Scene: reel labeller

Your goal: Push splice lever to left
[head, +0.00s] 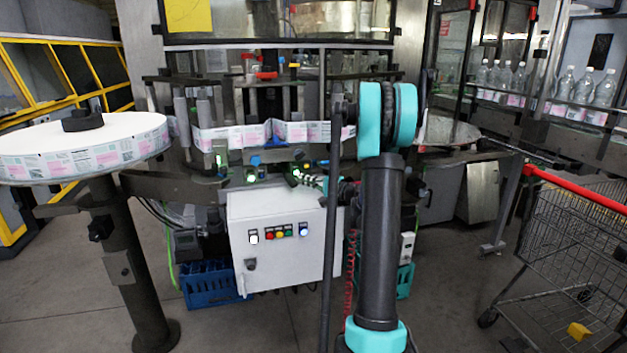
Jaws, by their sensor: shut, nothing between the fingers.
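The reel labeller stands ahead, with a printed label web (255,136) running across its front through rollers. I cannot tell for sure which part is the splice lever. A small red handle-like part (266,75) sits in the upper middle of the labeller, above the web. My arm, dark with teal joints, rises in front of the labeller right of centre and covers part of it.
A large label reel (75,148) on a stand is at left. A white control box (285,240) with coloured buttons hangs below the web. A wire cart (580,240) with a red handle is at right. Bottles (565,88) stand behind.

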